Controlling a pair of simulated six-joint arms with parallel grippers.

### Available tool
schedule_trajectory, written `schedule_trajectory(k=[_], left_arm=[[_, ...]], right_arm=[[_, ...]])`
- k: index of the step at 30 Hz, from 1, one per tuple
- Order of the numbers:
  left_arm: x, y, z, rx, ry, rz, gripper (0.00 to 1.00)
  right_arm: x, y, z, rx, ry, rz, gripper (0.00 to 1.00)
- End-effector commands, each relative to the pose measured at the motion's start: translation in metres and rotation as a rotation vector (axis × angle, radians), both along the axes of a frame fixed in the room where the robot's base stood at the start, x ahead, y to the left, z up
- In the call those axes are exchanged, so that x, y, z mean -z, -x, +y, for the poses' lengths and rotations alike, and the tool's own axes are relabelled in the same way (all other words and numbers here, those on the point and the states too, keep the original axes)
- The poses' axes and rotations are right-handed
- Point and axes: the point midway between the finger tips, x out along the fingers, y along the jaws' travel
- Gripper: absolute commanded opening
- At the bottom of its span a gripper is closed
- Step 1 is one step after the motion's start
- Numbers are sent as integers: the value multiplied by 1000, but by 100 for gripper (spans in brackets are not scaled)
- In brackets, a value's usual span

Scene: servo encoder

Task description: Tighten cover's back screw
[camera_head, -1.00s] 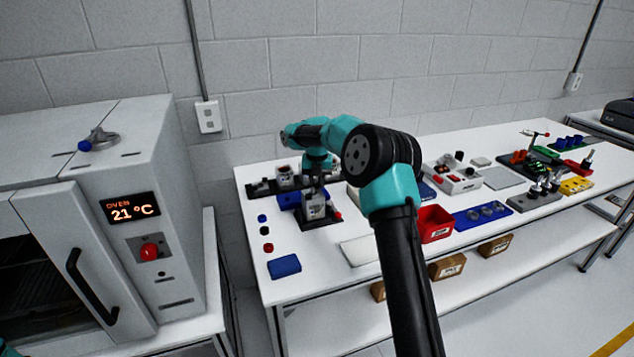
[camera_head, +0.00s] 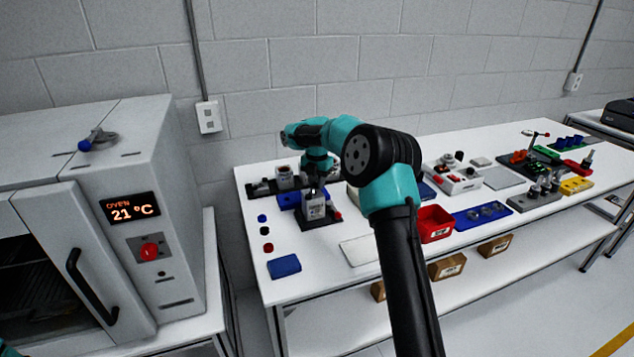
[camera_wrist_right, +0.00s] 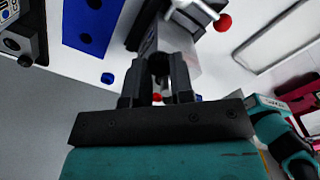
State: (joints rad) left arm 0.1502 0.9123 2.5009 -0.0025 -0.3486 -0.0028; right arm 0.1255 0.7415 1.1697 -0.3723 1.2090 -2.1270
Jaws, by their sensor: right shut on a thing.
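The servo unit, a light grey metal box (camera_head: 313,208), stands on a black base plate (camera_head: 322,223) near the left end of the bench. My right gripper (camera_head: 315,187) is directly above it, pointing down. In the right wrist view, its two dark fingers (camera_wrist_right: 157,80) are shut on a small dark round piece (camera_wrist_right: 158,66), which I cannot identify clearly. Part of the grey box (camera_wrist_right: 182,55) shows just beyond the fingers. The cover's back screw is hidden or too small to make out. My left gripper is not in view.
A blue pad (camera_head: 284,266) lies on the front left. A red bin (camera_head: 435,223) is further right.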

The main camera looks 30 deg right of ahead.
Motion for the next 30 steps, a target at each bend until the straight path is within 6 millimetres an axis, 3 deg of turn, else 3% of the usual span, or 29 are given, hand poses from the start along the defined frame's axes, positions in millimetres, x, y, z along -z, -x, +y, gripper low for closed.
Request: schedule_trajectory(k=[13,30], left_arm=[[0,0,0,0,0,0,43],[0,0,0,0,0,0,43]], right_arm=[[0,0,0,310,0,0,0],[0,0,0,372,-1,-1,0]])
